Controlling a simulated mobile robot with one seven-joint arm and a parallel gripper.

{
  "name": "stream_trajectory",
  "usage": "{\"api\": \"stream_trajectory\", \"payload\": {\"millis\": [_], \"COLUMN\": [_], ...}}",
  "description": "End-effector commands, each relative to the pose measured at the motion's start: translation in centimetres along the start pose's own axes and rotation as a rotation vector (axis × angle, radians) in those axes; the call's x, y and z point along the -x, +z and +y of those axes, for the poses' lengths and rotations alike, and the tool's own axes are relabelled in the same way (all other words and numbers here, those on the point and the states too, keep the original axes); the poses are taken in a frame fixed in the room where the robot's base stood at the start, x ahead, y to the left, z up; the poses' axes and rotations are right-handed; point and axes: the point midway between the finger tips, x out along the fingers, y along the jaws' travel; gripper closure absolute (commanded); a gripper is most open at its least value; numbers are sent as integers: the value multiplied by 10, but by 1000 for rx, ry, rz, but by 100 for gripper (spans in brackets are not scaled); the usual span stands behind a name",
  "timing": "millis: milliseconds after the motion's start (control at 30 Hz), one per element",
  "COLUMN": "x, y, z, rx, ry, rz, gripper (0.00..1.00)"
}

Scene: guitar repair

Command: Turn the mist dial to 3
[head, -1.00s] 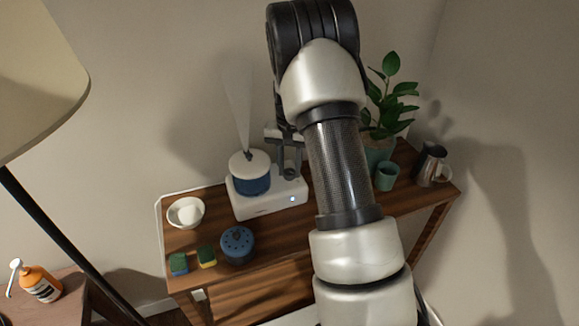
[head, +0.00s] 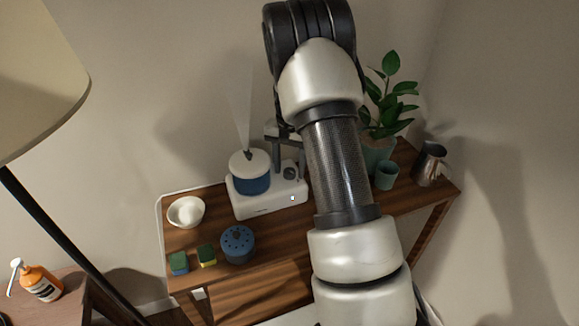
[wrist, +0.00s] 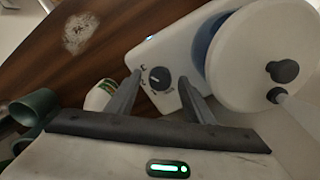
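The mist machine has a white base (head: 265,204) and a blue tank with a white lid (head: 250,160), and stands on the wooden table. A pale plume of mist rises from its nozzle. Its dark round dial (head: 289,172) is on the base's right part.
A green cup (head: 386,177), a plant (head: 391,95) and a metal jug (head: 430,162) stand at the right.

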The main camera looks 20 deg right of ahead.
Motion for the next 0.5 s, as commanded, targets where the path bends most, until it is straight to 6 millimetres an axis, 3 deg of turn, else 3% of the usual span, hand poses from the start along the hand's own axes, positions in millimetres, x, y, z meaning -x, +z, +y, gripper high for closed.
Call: {"api": "stream_trajectory", "payload": {"millis": [267, 500], "x": [4, 46], "y": [0, -1], "z": [0, -1], "rx": [1, 2], "ry": [0, -3], "rz": [1, 5], "gripper": [52, 52]}}
